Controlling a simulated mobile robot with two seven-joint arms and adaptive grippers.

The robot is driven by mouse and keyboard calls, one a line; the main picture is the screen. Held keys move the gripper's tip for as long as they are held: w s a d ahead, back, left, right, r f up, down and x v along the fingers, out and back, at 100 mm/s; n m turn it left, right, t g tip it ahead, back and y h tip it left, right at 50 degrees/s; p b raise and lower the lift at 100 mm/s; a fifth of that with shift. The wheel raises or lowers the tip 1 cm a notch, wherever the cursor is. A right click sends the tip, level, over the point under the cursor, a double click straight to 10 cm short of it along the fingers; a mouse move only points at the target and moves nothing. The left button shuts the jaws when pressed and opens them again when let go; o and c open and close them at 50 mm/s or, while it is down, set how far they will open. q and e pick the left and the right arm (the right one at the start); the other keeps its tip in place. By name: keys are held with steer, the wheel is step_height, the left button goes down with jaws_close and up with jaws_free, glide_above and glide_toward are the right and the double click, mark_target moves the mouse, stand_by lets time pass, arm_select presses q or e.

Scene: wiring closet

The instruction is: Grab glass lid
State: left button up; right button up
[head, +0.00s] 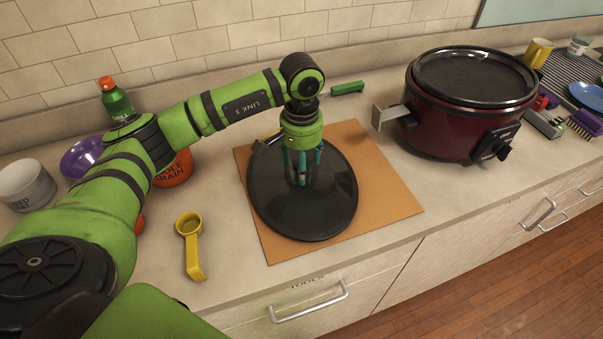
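A dark, round, glossy disc that looks like the glass lid (275,205) lies flat on a brown board (390,195) on the counter. My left gripper (302,180) points straight down over the middle of the disc, with its fingertips at or just above the surface. A small greyish part shows between the fingers; I cannot tell whether it is a knob or part of the gripper, nor whether the fingers touch it. The fingers and wrist hide the disc's centre and part of its back edge. My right gripper is not in view.
A dark red slow cooker (450,125) with a black top stands to the right. A yellow scoop (191,245), an orange container (173,169), a purple bowl (82,158) and a white container (25,186) are at the left. A green-handled tool (347,88) lies behind the board.

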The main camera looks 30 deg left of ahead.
arm_select(q)
jaws_close()
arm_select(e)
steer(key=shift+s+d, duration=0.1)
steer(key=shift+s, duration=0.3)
arm_select(q)
steer(key=shift+r, duration=0.2)
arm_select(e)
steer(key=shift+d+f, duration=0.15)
